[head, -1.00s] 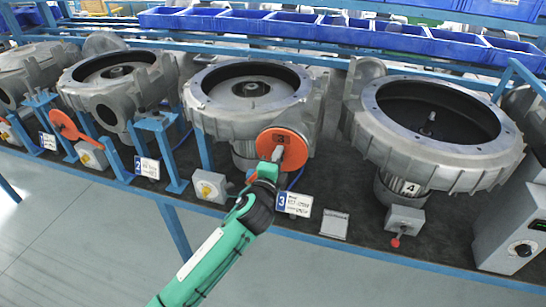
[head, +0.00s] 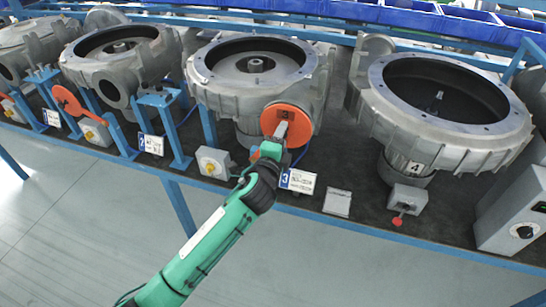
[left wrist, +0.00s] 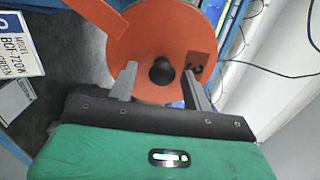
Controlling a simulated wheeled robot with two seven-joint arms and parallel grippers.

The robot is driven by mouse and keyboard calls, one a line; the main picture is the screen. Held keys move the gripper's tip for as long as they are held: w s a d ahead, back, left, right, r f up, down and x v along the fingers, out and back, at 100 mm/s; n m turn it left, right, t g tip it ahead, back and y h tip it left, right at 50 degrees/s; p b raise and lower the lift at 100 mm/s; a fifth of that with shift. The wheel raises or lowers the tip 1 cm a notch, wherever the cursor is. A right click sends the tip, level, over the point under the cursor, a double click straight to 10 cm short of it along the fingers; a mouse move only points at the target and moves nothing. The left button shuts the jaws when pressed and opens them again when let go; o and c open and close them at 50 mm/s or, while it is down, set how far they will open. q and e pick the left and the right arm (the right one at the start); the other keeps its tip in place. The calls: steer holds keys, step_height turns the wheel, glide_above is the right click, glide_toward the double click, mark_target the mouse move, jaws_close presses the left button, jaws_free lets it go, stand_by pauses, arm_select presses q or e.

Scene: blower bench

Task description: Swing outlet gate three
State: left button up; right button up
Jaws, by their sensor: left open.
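Outlet gate three is a round orange disc (head: 299,122) marked 3 on the front of the third blower housing (head: 222,88). In the left wrist view the orange disc (left wrist: 145,42) fills the upper middle, with a black knob (left wrist: 162,70) at its centre and an orange arm (left wrist: 92,14) reaching to the upper left. My left gripper (head: 281,131) is in front of the disc. Its two fingers are apart, one on each side of the knob in the wrist view; I cannot tell whether they touch it. My right gripper is not in view.
A blue number 3 label card (head: 298,181) is just below the gripper. A switch box (head: 213,162) stands left of it. Housing four (head: 450,145) is at right, with a red-knobbed box (head: 407,198) below. An orange gate lever (head: 67,101) shows at left.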

arm_select(q)
steer(key=b+v, duration=0.3)
steer(key=v, duration=0.9)
steer(key=shift+s, duration=0.35)
